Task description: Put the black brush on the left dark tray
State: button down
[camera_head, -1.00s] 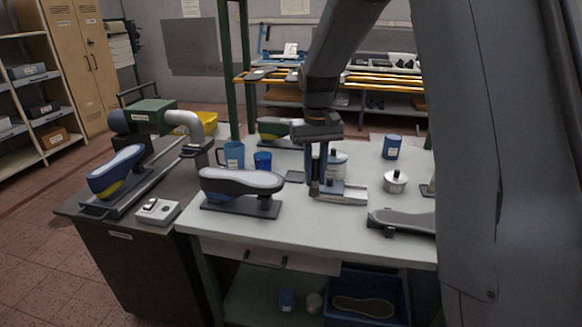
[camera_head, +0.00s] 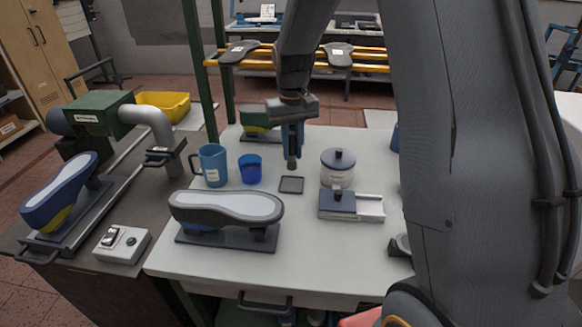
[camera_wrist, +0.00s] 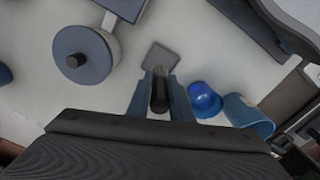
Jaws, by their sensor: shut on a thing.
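My gripper (camera_head: 292,138) points down above the white table and is shut on the black brush (camera_head: 291,163). In the wrist view the brush (camera_wrist: 159,95) shows as a dark cylinder between the two blue fingers of my gripper (camera_wrist: 157,92), with a brownish tip. A small flat dark square tray (camera_head: 291,184) lies on the table just below the brush and looks empty. It also shows in the wrist view (camera_wrist: 160,56), just beyond the brush tip. The brush appears above the tray; I cannot tell the exact gap.
A blue mug (camera_head: 212,166) and a blue cup (camera_head: 250,169) stand left of the tray. A lidded jar (camera_head: 338,169) and a dark block on a pale base (camera_head: 368,208) stand to its right. A shoe last (camera_head: 225,207) lies in front, another behind.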

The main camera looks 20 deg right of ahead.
aim_at(293, 135)
jog(key=shift+f+p, duration=0.85)
jog(key=shift+f, duration=2.3)
jog(key=shift+f, duration=0.1)
jog(key=c, duration=1.6)
grip_release()
notch_tip(293, 135, up, 12)
jog(key=b, duration=0.3)
jog(key=shift+b, duration=0.4)
jog(key=shift+s, duration=0.35)
jog(key=shift+t, duration=0.7)
jog(key=s+f, duration=0.2)
jog(key=s, duration=0.5)
jog(key=s+f, duration=0.2)
jog(key=s, duration=0.5)
jog(key=s+f, duration=0.2)
jog(key=s, duration=0.5)
jog(key=shift+s+f, duration=0.15)
jog(key=shift+f, duration=0.25)
